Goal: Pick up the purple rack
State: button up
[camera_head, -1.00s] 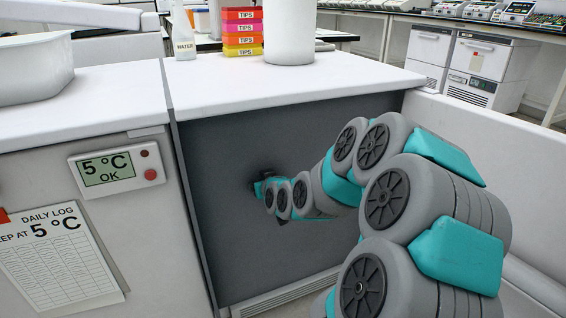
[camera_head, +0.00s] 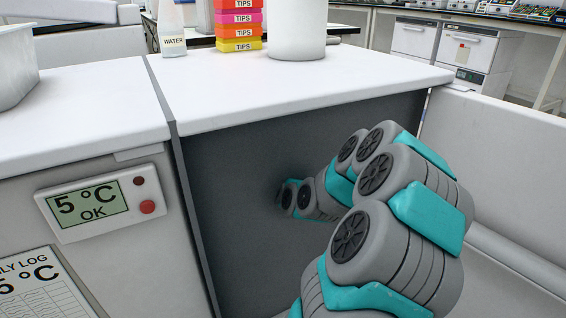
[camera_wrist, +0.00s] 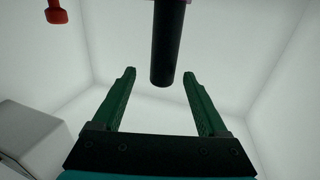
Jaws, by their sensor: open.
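In the wrist view my gripper (camera_wrist: 159,73) is open, its two green fingers apart and pointing up the picture. A black cylinder (camera_wrist: 167,45) hangs down from the top edge, with its lower end in the gap between the fingertips. I cannot tell whether it touches a finger. A thin purple sliver (camera_wrist: 186,1) shows above the cylinder, cut off by the top edge. It may be part of the purple rack, whose full shape is not in view. In the head view my gripper is hidden where my arm meets the dark grey panel (camera_head: 235,180).
The wrist view shows a white-walled interior, a grey box (camera_wrist: 30,135) at left and a red object (camera_wrist: 56,12) at top left. In the head view a 5 °C display (camera_head: 95,207) is left of the panel. Orange, pink and yellow tip boxes (camera_head: 240,30) stand on the white counter (camera_head: 300,85).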

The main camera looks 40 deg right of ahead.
aim_at(268, 138)
jog(key=shift+x, duration=1.15)
jog(key=x, duration=0.3)
jog(key=shift+w+a+r, duration=0.1)
jog(key=shift+a+r, duration=0.05)
jog(key=shift+x, duration=0.85)
jog(key=shift+c, duration=0.3)
grip_shut()
